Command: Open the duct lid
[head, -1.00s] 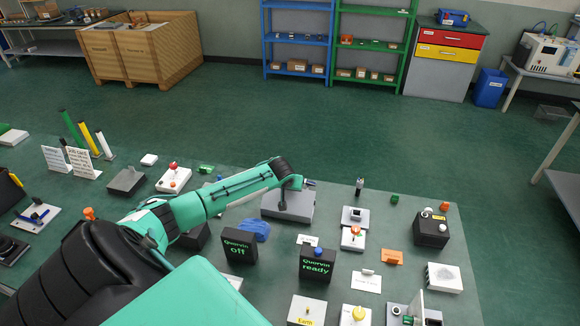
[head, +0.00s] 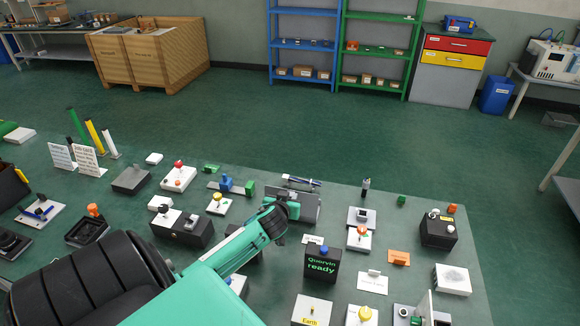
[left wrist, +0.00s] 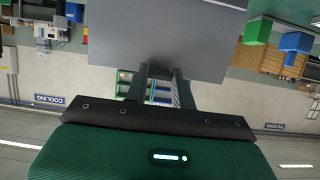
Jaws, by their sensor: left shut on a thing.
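The duct lid (head: 305,207) is a flat grey panel in the middle of the head view, tilted up with its face toward me. In the left wrist view the gripper (left wrist: 159,72) is shut on the edge of the grey lid (left wrist: 165,35), which fills the top middle. My right gripper is not in view.
A black "Quervin ready" box (head: 321,266) stands just right of my forearm. A blue-and-green clamp-like fixture (head: 226,184) is left of the lid, and a white switch box (head: 359,239) to its right. The table's far edge lies just behind the duct.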

